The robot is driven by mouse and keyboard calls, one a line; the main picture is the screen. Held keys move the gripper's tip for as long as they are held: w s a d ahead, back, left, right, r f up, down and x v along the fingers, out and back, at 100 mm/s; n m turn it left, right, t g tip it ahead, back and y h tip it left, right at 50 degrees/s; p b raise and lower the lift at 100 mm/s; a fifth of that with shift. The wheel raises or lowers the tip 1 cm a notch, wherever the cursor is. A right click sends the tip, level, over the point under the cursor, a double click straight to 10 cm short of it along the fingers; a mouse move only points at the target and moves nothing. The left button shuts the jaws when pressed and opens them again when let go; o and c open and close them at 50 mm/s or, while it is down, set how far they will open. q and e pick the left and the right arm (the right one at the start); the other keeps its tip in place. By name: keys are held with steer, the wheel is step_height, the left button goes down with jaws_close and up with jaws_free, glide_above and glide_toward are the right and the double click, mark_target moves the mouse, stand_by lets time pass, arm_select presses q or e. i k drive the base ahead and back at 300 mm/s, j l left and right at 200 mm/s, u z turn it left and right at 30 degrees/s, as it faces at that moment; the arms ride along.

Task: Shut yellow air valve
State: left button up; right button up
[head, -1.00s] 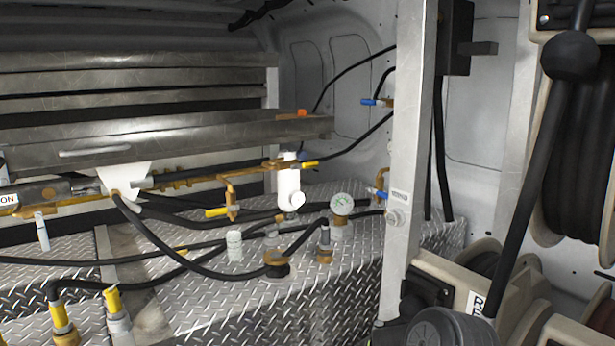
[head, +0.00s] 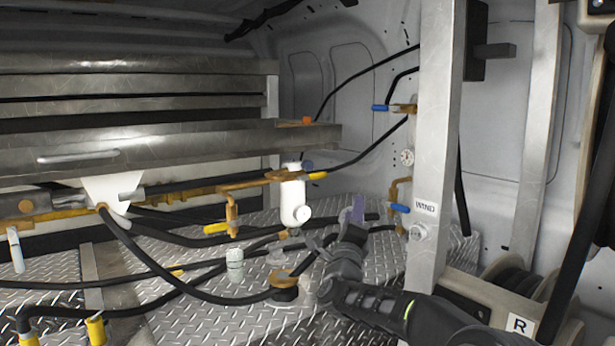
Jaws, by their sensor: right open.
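Two yellow valve handles show on brass pipework in the head view. One yellow handle (head: 216,228) sits low on a short vertical brass fitting, and the other yellow handle (head: 317,175) is at the right end of the horizontal brass pipe, beside a white filter cylinder (head: 294,203). I cannot tell which one is the air valve. My right gripper (head: 338,227) reaches in from the lower right, open and empty, to the right of and below both handles and apart from them. My left gripper is not in view.
Black hoses (head: 190,291) cross the diamond-plate deck. A metal post (head: 435,140) with a "WIND" label stands right of my gripper. Two blue handles (head: 399,208) sit by the post. A hose reel (head: 510,275) is at the lower right. A steel shelf (head: 150,145) overhangs the pipework.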

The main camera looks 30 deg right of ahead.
mark_target(313, 176)
steer(key=i, duration=0.65)
steer(key=i+l, duration=0.2)
